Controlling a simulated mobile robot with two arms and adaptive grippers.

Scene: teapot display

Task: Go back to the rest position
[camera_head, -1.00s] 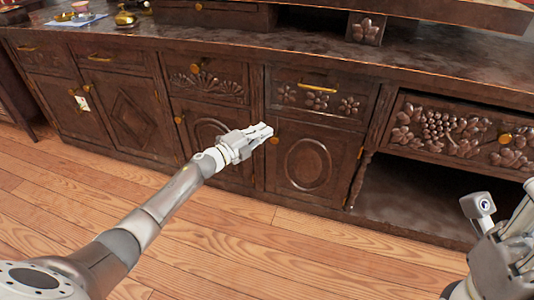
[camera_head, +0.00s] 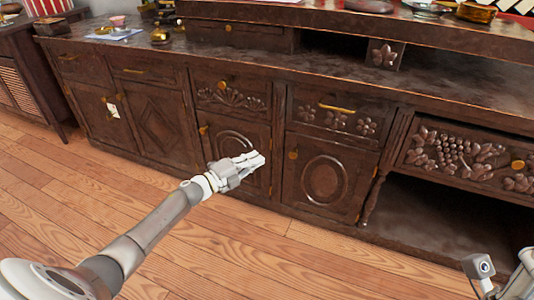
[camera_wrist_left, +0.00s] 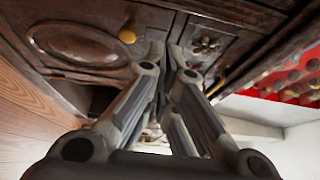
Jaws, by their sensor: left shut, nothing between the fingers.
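My left gripper (camera_head: 250,161) is shut and empty. It stretches out over the wooden floor, in front of the carved doors of a dark wooden sideboard (camera_head: 230,142). In the left wrist view, the gripper's fingers (camera_wrist_left: 168,62) meet at their tips, with the carved cabinet front (camera_wrist_left: 75,45) behind them. Part of my right arm (camera_head: 500,280) shows at the lower right corner of the head view; its fingertips are not in the picture.
The sideboard top holds a blue-white paper (camera_head: 121,34) with small dishes at the back left. An open recess (camera_head: 425,215) is at the lower right. Plank floor (camera_head: 225,255) in front is clear. Brass knobs and handles stick out.

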